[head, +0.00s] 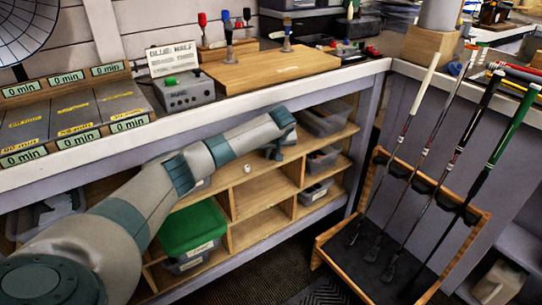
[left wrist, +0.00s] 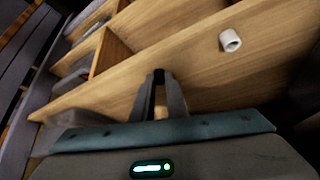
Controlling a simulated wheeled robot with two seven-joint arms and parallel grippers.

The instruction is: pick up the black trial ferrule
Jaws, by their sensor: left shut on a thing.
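My left gripper (head: 275,152) reaches over the shelf unit below the bench. In the left wrist view its two fingers (left wrist: 158,92) are closed together on a small black piece at their tips, the black trial ferrule (left wrist: 158,76). Most of the ferrule is hidden between the fingers, and I cannot make it out in the head view. A white ferrule-like ring (head: 247,168) lies apart from the gripper on the wooden shelf; it also shows in the left wrist view (left wrist: 230,40). My right gripper is not in view.
The wooden shelf unit (head: 262,190) has dividers and grey bins (head: 325,118). A green-lidded box (head: 193,228) stands at lower left. A rack of several golf clubs (head: 375,200) stands at right. The benchtop above holds a wooden board (head: 270,66) and a grey control box (head: 184,93).

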